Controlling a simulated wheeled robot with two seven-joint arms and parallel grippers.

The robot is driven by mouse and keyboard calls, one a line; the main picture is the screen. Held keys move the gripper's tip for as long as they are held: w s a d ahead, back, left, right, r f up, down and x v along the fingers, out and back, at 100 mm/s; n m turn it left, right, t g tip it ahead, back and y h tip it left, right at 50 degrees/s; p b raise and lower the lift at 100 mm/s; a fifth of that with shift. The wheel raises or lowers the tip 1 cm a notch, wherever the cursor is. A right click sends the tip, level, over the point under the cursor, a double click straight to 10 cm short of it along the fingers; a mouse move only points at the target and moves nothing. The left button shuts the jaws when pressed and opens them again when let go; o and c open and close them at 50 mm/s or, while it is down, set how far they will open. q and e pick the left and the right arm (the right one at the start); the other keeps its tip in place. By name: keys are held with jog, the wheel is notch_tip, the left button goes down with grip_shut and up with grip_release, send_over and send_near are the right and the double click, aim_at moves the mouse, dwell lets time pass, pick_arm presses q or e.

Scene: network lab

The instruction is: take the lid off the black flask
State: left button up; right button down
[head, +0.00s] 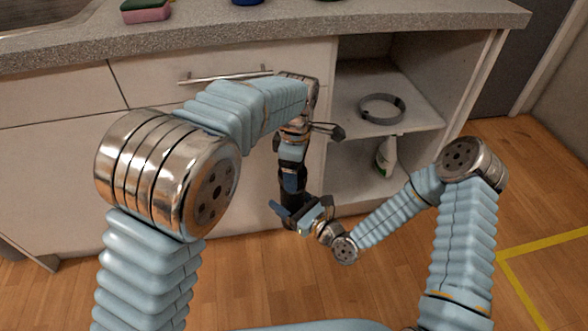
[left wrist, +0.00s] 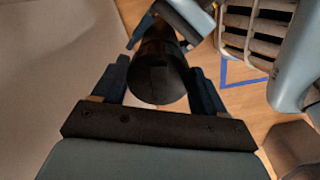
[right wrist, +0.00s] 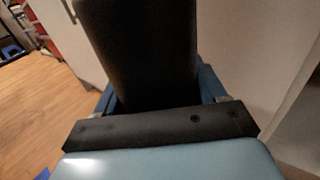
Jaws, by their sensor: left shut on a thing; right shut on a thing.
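The black flask (right wrist: 145,50) stands between the fingers of my right gripper (right wrist: 155,95) and fills the gap in the right wrist view. Its lid (left wrist: 160,82) is the dark round end facing the left wrist camera, with my left gripper (left wrist: 160,92) shut on it from above. In the head view my left gripper (head: 292,180) points down over the flask, and my right gripper (head: 297,214) holds the flask's body lower down from the side. The flask is mostly hidden there. The seam between lid and body is too dark to make out.
A counter (head: 420,20) with drawers stands in front of me. Its open shelf (head: 425,118) to the right bears a grey ring (head: 382,108), with a spray bottle (head: 386,156) below. A sponge (head: 146,11) lies on top. The wooden floor (head: 400,285) is clear at the front.

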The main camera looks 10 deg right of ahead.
pick_arm(q)
jog(key=shift+d+n, duration=0.15)
jog(key=shift+n, duration=0.25)
jog(key=shift+s+r, duration=0.1)
jog(key=shift+r, duration=0.1)
jog(key=shift+r, duration=0.95)
